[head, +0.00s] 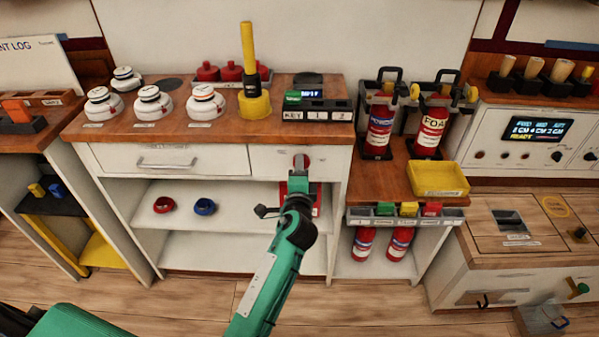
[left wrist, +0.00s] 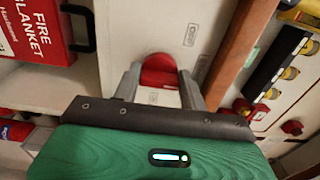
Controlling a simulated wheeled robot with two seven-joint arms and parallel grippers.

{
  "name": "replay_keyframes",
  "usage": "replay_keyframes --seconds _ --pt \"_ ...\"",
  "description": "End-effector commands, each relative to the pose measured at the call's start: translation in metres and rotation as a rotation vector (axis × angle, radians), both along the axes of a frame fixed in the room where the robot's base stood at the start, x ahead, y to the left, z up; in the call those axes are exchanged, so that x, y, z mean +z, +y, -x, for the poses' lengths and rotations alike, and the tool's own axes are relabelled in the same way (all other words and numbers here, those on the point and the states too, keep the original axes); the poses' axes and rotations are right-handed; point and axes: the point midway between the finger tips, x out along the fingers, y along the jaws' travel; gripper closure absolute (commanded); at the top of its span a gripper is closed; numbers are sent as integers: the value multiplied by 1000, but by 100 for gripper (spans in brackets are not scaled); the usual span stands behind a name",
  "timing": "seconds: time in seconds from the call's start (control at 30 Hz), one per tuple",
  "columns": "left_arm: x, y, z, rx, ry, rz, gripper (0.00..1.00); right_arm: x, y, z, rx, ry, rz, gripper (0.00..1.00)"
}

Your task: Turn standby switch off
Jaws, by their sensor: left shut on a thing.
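A red round switch knob (head: 301,160) sits on the white front panel to the right of the drawer, under the wooden counter. In the left wrist view the red knob (left wrist: 158,72) is between the two grey fingers. My left gripper (head: 302,172) reaches up to the panel and is shut on this knob. Small labels (left wrist: 190,36) are on the panel near the knob; I cannot read them. The gripper partly hides the knob, so its exact angle is unclear. My right gripper is not in view.
A red fire blanket box (left wrist: 35,30) is close beside the gripper. The wooden counter edge (head: 215,130) is just above. Red fire extinguishers (head: 431,130) stand to the right. Red and blue rings (head: 205,206) lie on the shelf at left. Detectors (head: 152,104) stand on the counter.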

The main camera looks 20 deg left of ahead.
Motion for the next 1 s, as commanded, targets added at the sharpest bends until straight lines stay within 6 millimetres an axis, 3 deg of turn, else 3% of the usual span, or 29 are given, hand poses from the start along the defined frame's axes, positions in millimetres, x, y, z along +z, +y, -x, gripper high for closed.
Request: replay_keyframes --seconds 0.47,0.5,0.6,1.0 --pt "-1 1 0 2 -2 15 80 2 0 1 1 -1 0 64" --pt "-1 1 0 2 -2 15 54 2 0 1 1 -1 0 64" --pt "-1 1 0 2 -2 15 36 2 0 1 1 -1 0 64" --pt "0 3 -1 0 -3 13 36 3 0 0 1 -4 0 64"
